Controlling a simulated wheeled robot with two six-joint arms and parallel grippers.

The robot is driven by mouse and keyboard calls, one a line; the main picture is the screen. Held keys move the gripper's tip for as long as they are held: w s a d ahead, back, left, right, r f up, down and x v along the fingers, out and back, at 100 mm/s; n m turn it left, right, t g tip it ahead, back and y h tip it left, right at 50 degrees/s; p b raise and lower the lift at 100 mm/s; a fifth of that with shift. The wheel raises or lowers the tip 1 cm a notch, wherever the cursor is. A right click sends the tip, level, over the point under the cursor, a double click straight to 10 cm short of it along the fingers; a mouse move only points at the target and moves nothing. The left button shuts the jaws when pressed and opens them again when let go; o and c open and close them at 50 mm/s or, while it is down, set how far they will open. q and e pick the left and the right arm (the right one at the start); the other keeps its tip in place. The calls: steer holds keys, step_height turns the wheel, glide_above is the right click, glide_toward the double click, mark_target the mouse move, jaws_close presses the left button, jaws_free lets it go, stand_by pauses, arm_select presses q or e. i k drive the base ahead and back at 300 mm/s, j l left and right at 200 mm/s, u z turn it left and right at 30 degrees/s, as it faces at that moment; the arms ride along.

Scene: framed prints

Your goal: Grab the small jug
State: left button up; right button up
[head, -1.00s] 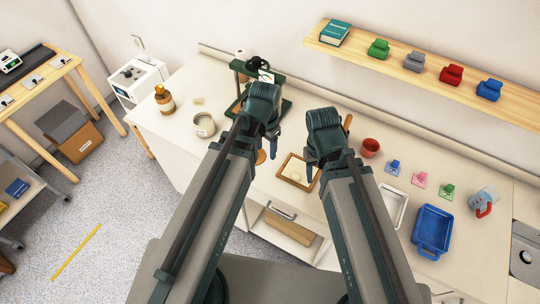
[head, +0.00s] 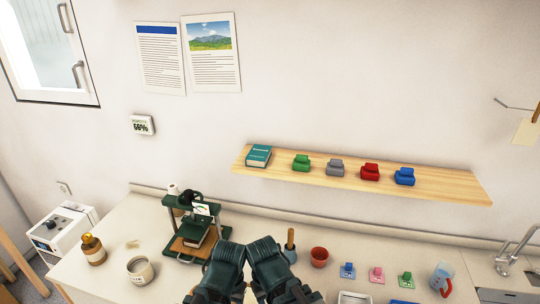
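The small jug (head: 441,276) is a clear, pale jug with a red handle. In the head view it stands on the right part of the worktop, left of the sink. Its red handle faces the lower right. Two dark, rounded joints of my arms show at the bottom centre, well left of the jug. The fingertips of both my grippers are out of sight, so neither gripper is seen near or touching the jug.
A red cup (head: 319,257) and several small coloured pieces stand left of the jug. A tray (head: 354,298) is cut off at the bottom edge. A wooden shelf (head: 450,190) hangs above.

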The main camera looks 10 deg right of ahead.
mark_target(443, 273)
steer(key=z, duration=1.8)
steer(key=u, duration=1.25)
steer(key=k+l+u, duration=0.35)
steer(key=l, duration=0.2)
steer(key=k+l, duration=0.3)
